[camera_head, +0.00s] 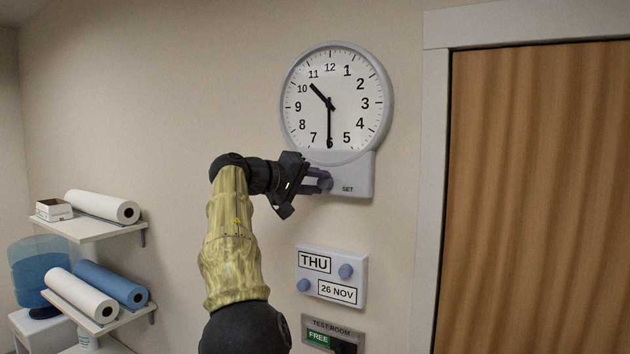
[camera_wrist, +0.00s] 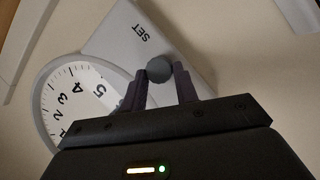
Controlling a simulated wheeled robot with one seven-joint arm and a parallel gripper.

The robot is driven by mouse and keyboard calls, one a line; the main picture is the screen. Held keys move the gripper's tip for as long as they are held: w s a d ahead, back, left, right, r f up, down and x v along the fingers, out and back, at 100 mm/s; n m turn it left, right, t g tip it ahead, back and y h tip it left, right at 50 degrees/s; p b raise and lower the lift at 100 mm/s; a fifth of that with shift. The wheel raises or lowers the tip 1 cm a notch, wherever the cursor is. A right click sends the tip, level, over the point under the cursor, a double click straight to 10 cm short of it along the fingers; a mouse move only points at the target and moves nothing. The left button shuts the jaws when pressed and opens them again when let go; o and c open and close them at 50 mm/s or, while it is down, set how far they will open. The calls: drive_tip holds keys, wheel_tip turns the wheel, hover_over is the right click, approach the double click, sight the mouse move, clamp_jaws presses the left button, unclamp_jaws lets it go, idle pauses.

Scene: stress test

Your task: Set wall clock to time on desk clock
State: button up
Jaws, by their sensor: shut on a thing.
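The wall clock (camera_head: 352,118) is round and white with a grey rim. Its short hand points between 10 and 11 and its long hand points at 6, so it reads about 10:30. A grey panel marked SET (camera_head: 358,182) is below the dial. The fingers partly cover the knob in the head view. No desk clock is in view.
A day-and-date panel (camera_head: 332,264) reading THU, 26 NOV and a TEST ROOM sign (camera_head: 333,328) reading FREE are on the wall below. A wooden door (camera_head: 540,200) is at right. Shelves (camera_head: 88,232) with rolls and a blue water bottle (camera_head: 38,268) are at left.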

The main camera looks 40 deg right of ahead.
drive_tip(key=shift+f, duration=0.1)
drive_tip(key=o, duration=1)
drive_tip(key=shift+c, duration=0.2)
drive_tip(key=a+r, duration=0.2)
drive_tip(key=a, duration=1.5)
drive_tip(key=shift+s+r, duration=0.15)
drive_tip(key=shift+r, duration=0.25)
drive_tip(key=shift+b, duration=0.3)
